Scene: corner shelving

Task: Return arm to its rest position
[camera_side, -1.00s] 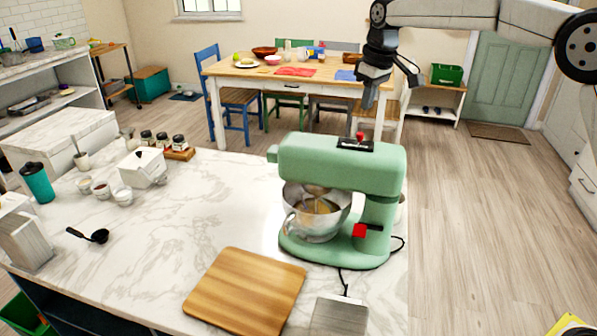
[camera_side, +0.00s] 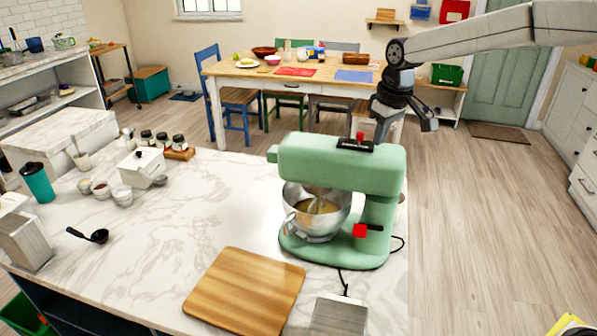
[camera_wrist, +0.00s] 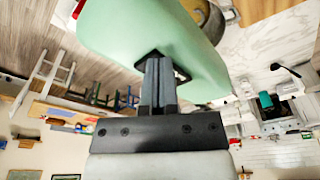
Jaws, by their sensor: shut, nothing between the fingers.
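The green stand mixer (camera_side: 345,170) stands upright on the marble counter. Its steel bowl (camera_side: 312,225) holds a yellowish mix.
A wooden board (camera_side: 245,292) lies at the counter's front, beside a grey block (camera_side: 338,318). A black ladle (camera_side: 90,236), small bowls and a teal cup (camera_side: 37,182) are at left. A wooden dining table (camera_side: 300,80) stands behind. Open floor (camera_side: 480,220) is at the right.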

